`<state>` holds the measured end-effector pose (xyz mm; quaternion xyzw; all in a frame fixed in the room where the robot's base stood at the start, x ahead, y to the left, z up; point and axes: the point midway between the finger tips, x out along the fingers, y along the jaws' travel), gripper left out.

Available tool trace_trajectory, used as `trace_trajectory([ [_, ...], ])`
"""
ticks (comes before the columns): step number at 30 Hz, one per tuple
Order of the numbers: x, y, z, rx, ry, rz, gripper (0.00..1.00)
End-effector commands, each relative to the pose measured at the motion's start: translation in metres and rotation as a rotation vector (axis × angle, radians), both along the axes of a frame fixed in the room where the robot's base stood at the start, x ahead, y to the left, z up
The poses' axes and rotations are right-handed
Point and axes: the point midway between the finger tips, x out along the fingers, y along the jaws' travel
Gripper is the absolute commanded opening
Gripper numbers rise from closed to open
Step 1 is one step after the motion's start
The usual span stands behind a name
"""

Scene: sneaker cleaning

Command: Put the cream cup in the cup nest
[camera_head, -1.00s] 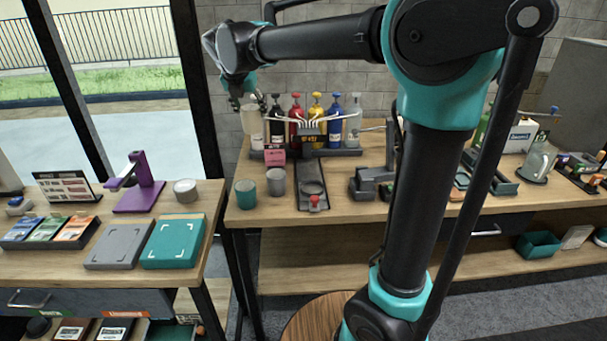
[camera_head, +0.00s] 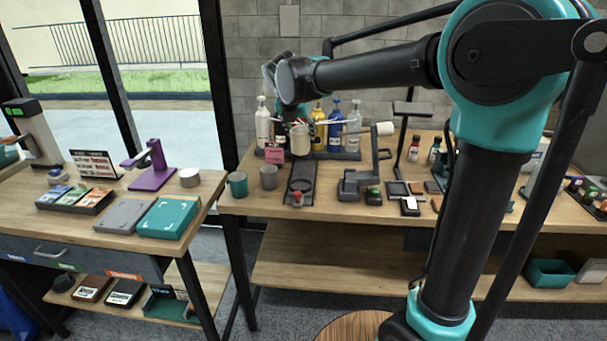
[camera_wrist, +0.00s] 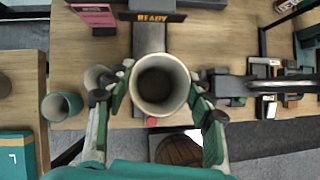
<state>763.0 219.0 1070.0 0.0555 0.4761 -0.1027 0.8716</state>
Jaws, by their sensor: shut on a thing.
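The cream cup (camera_wrist: 160,88) is between the two fingers of my gripper (camera_wrist: 160,98), which is shut on it. In the wrist view I look into its open, empty mouth. In the head view the cream cup (camera_head: 300,141) hangs upright in the air in front of the bottles. The cup nest seems to be the dark plate with a round ring (camera_head: 301,186) and a red knob at its front, below the cup on the bench. In the wrist view the cup hides most of this plate, and the red knob (camera_wrist: 151,122) shows just below the rim.
A teal cup (camera_head: 237,184) and a grey cup (camera_head: 268,177) stand left of the plate. A bottle row (camera_head: 330,127) with thin spouts is behind, with a pink card (camera_head: 273,155) by it. A grey device (camera_head: 358,184) stands to the right.

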Motion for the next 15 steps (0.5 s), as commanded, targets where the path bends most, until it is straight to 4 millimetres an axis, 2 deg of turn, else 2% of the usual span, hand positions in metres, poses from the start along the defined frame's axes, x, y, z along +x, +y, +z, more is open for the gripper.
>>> trace_trajectory([
  [3, 0.0, 0.0, -0.03, 0.0, 0.0, 0.0, 0.34],
  [9, 0.0, 0.0, -0.075, 0.0, 0.0, 0.0, 0.34],
  [15, 0.0, 0.0, -0.098, 0.0, 0.0, 0.0, 0.34],
])
